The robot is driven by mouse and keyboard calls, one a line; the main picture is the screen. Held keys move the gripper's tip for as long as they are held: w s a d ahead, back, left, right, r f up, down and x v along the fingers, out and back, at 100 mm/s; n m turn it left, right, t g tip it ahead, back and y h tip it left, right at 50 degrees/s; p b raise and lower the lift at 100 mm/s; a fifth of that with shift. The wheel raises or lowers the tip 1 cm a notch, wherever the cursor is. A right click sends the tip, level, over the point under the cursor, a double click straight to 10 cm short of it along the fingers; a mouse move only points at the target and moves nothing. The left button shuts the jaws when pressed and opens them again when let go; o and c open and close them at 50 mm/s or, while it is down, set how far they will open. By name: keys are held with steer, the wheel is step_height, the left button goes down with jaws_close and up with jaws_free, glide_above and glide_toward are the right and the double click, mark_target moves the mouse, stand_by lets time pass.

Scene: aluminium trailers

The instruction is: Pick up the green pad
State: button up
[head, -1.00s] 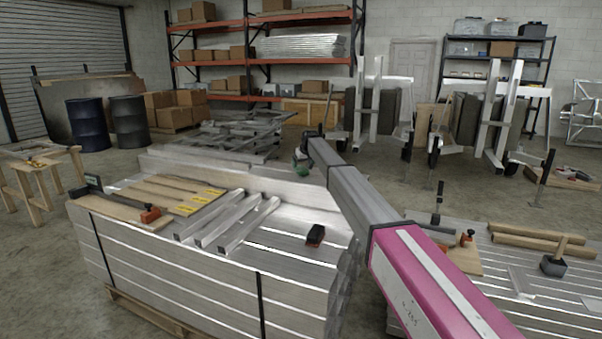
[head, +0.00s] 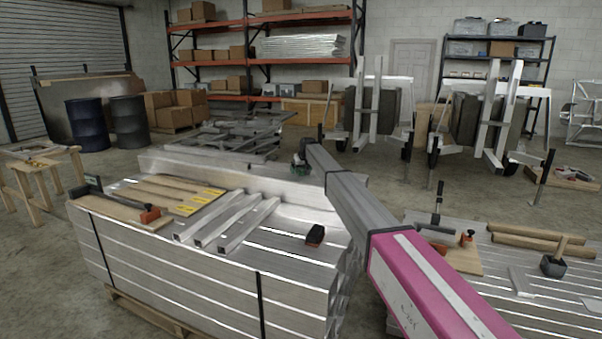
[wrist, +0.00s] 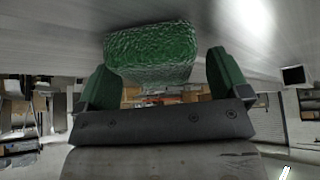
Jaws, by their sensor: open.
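The green pad (wrist: 150,50) shows in the wrist view as a rough, rounded green block against a pale metal surface. My gripper (wrist: 160,62) is open, with one dark green finger to each side of the pad. The gap to the left finger looks small and the gap to the right finger a little wider. I cannot tell whether either finger touches it. In the head view my gripper (head: 299,166) is small and partly hidden at the far end of my arm, by the back of the aluminium stack. There I cannot tell the pad from the green fingers.
The strapped aluminium stack (head: 190,270) carries wooden strips (head: 165,192), square metal tubes (head: 235,222), an orange-ended clamp (head: 150,215) and a small black-and-orange block (head: 315,235). A second stack (head: 540,318) stands at right with a mallet (head: 555,262) and timbers.

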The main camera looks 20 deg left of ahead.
steer(key=c, duration=1.1)
steer(key=shift+r, duration=0.1)
step_height(320, 180, up, 4)
steer(key=shift+r, duration=0.1)
steer(key=s+a+r, duration=0.1)
steer(key=s+r, duration=0.1)
steer(key=s, duration=0.1)
steer(key=s+a+r, duration=0.2)
steer(key=s, duration=0.2)
steer(key=s+a+r, duration=0.1)
steer(key=s+r, duration=0.2)
steer(key=shift+s+a, duration=0.25)
steer(key=shift+s, duration=0.15)
steer(key=shift+o, duration=0.8)
